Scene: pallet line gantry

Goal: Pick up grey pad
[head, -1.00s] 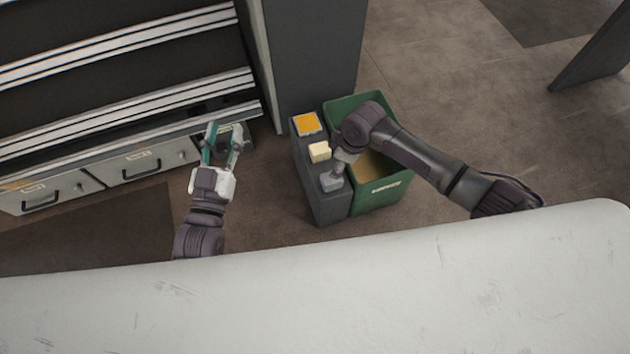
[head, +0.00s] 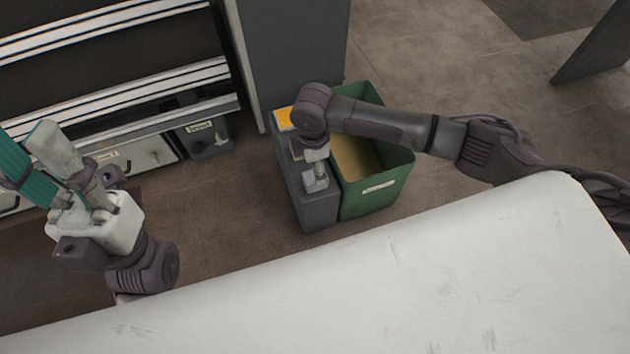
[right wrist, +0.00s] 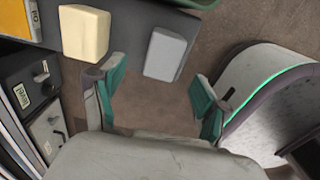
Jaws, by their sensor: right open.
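The grey pad (right wrist: 170,54) lies on the dark grey cabinet top (right wrist: 135,18), near one end. In the head view the pad (head: 317,183) is partly covered by my right wrist. My right gripper (right wrist: 155,97) is open and empty, its teal-lined fingers apart with the pad ahead of the gap. In the head view the right gripper (head: 315,163) is largely hidden under its own wrist, above the cabinet. My left gripper (head: 26,138) is open and empty at the far left of the head view, away from the pad.
A cream pad (right wrist: 84,33) and an orange pad (right wrist: 22,15) share the cabinet top. A green bin (head: 378,198) stands against the cabinet's right side. A grey column (head: 290,50) rises behind it. Drawers (head: 140,158) are to the left, with open floor between.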

